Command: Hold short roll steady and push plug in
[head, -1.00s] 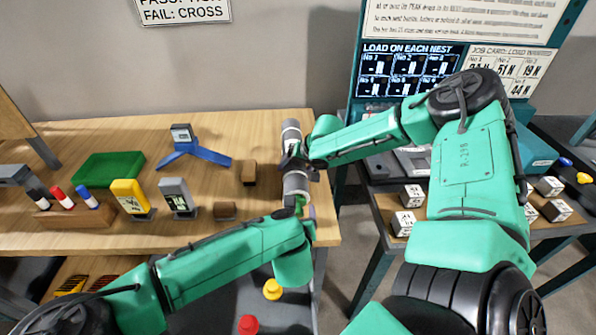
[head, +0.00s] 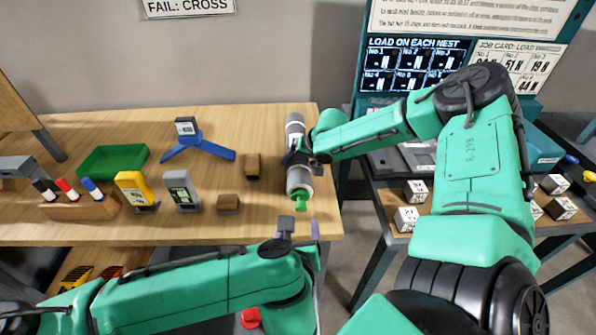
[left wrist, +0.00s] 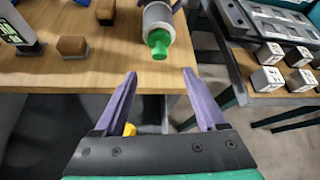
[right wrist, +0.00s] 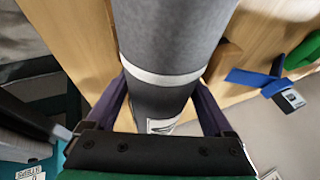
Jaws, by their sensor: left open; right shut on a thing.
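The grey short roll (head: 298,178) lies on the wooden table near its right edge, pointing from back to front. It has pale bands. My right gripper (head: 300,158) is shut around its middle; in the right wrist view the roll (right wrist: 168,40) fills the space between the fingers. The green plug (head: 301,198) sits in the roll's near end and sticks out of it. It also shows in the left wrist view (left wrist: 158,42). My left gripper (left wrist: 160,78) is open and empty, in front of the plug and apart from it, beyond the table's front edge. How deep the plug sits inside is hidden.
Two small brown blocks (head: 252,166) (head: 228,204) lie left of the roll. A yellow meter (head: 133,189), a grey meter (head: 180,190), a blue stand (head: 200,152), a green tray (head: 113,161) and a marker rack (head: 80,207) stand farther left. White marked cubes (head: 405,218) sit on the right bench.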

